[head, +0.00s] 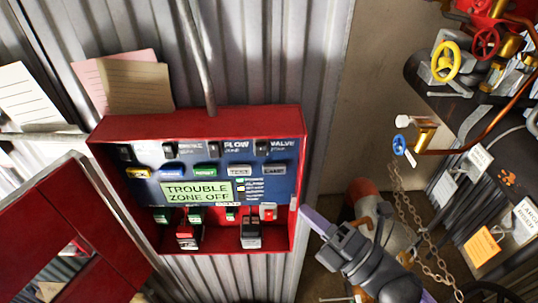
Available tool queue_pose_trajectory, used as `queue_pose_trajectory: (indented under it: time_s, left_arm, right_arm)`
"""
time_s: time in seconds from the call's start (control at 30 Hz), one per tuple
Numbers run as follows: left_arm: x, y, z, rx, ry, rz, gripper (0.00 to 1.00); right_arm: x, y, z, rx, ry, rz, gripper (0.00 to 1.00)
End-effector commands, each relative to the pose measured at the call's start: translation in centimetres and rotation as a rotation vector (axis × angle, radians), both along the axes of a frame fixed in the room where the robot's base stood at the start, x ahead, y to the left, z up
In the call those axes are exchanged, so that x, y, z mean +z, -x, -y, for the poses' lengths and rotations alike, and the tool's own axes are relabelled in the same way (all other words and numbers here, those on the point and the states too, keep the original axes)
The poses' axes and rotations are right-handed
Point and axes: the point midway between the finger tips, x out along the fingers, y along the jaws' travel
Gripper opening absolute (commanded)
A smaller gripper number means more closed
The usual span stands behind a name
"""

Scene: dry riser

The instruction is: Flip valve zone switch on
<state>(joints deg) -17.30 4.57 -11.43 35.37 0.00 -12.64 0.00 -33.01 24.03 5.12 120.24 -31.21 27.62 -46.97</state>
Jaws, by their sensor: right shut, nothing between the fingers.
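The open red panel box (195,113) hangs on the corrugated wall, with a blue control face inside. The valve zone switch (262,148) is a small black switch at the top right of that face, beside the label VALVE ZONE. Its exact lever position is too small to tell. The green display (197,192) reads TROUBLE ZONE OFF. My right gripper (309,214) is shut and empty, its tip just right of the box's lower right edge, below and right of the switch. I cannot tell whether it touches the box. My left gripper is not in view.
The red panel door (85,225) stands open at lower left. A grey conduit (197,55) enters the box top. Pipes with a yellow valve wheel (446,62), a blue handle (399,145) and a hanging chain (405,205) crowd the right side. Paper notes (137,88) are on the wall.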

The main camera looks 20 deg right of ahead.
Motion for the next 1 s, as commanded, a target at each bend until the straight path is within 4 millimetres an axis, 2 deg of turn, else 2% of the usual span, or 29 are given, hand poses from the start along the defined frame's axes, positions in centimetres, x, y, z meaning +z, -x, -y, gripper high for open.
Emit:
queue_pose_trajectory:
  time_s: [0.1, 0.4, 0.53, 0.7, 1.0]
  left_arm:
    - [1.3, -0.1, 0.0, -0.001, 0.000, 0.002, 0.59]
    - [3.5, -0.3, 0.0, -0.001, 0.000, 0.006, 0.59]
    - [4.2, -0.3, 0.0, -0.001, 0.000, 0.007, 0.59]
    - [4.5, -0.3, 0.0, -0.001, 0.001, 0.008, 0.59]
    - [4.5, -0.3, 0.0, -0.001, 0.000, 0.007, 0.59]
  right_arm:
    - [1.1, -2.1, -1.2, 0.000, 0.000, 0.004, 0.00]
    - [2.5, -7.6, -4.4, 0.000, 0.000, 0.002, 0.00]
    - [3.0, -9.5, -3.8, -0.001, 0.003, 0.001, 0.00]
    - [3.3, -10.9, -3.4, 0.000, 0.001, 0.000, 0.00]
    - [3.2, -11.1, -3.3, 0.000, 0.000, -0.001, 0.00]
